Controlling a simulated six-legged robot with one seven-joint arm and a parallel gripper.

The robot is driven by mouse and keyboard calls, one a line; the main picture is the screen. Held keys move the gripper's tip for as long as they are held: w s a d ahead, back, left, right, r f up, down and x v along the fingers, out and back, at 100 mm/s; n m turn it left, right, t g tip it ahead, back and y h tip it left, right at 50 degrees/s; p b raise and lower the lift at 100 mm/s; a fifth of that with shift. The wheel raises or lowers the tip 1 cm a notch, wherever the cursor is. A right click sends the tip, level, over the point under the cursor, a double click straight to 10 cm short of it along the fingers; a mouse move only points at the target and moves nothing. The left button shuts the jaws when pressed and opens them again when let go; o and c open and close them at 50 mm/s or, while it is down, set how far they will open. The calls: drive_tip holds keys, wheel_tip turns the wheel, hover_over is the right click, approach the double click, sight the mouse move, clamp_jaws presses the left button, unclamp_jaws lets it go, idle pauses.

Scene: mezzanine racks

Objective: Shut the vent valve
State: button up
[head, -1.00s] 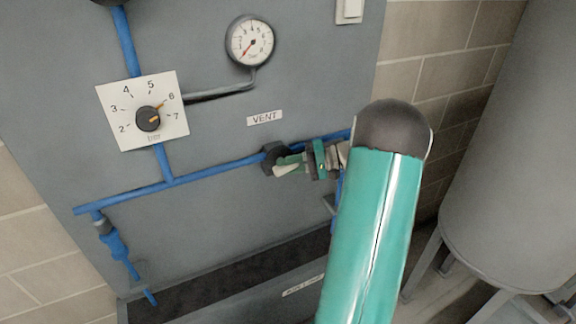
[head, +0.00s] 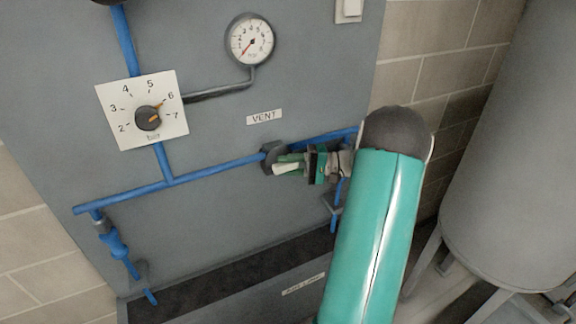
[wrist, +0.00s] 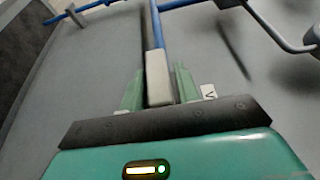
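The vent valve (head: 272,156) sits on the blue pipe below the VENT label (head: 264,117) in the head view. Its pale-ended lever (head: 287,169) shows at my gripper; in the wrist view the pale grip of the lever (wrist: 158,78) lies between my two green fingers. My gripper (wrist: 160,82) has a finger close along each side of this grip and appears shut on it. In the head view my gripper (head: 292,165) is partly hidden by its own wrist. The valve's body is partly covered by the fingers.
A dial knob plate (head: 148,118) and a pressure gauge (head: 250,40) are on the grey panel. Blue pipes (head: 125,190) run across it. A dark trough (head: 240,275) lies below. A large grey tank (head: 510,170) stands at the right.

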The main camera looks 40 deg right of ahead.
drive_tip(key=shift+o, duration=0.8)
drive_tip(key=v, duration=1.3)
drive_tip(key=shift+s+d, duration=0.3)
